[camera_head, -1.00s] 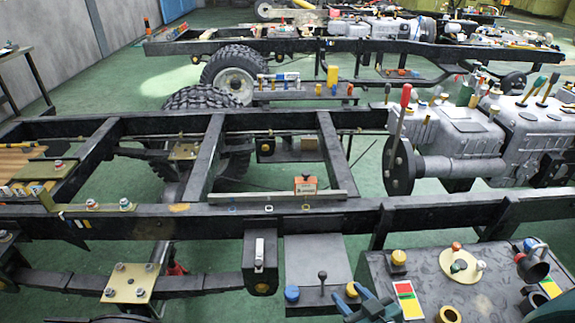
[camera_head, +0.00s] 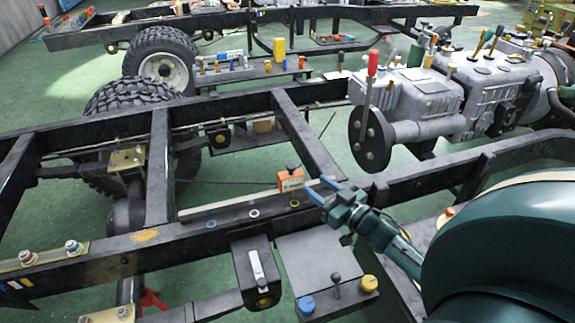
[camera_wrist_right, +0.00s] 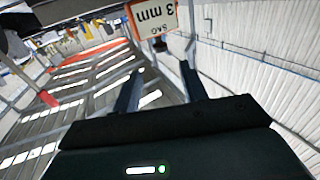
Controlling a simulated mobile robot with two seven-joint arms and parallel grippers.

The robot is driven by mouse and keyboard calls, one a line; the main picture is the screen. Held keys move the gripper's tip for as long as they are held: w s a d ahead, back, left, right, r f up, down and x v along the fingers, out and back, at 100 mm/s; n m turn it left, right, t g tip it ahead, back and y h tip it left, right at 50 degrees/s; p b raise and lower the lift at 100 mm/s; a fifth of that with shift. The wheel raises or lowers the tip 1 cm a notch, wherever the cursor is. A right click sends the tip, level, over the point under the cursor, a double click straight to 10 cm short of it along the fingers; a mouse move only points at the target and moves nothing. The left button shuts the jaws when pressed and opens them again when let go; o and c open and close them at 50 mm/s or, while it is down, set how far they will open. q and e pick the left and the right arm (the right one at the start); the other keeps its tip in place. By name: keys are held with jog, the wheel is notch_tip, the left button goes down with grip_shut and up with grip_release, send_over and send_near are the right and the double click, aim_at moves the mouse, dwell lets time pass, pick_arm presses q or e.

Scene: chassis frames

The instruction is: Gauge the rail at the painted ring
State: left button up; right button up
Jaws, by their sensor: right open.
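The near dark rail (camera_head: 150,240) runs across the head view. Three small painted rings mark its face: a blue one (camera_head: 211,225), a white one (camera_head: 253,213) and an orange one (camera_head: 294,203). A grey straightedge (camera_head: 230,205) lies along the rail's top. An orange gauge block (camera_head: 290,180) with a white label and dark knob stands at its right part; the wrist view shows its label (camera_wrist_right: 155,17) reading "SAG 3 mm", upside down. My right gripper (camera_head: 319,187) is open and empty, just right of the block. Its two fingers (camera_wrist_right: 160,88) are apart. My left gripper is out of view.
Below the rail, a grey plate (camera_head: 315,262) carries blue and yellow knobs and a dark post. A dark box with a light lever (camera_head: 257,265) hangs beside it. A grey engine (camera_head: 410,95) with a red-handled lever stands behind on the right. My right arm covers the lower right.

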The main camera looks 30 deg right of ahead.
aim_at(294, 169)
jog(key=w, duration=0.3)
jog(key=w+a, duration=0.1)
jog(key=w, duration=0.7)
jog(key=shift+a, duration=0.4)
jog(key=shift+s, duration=0.1)
jog(key=shift+c, duration=0.2)
grip_shut()
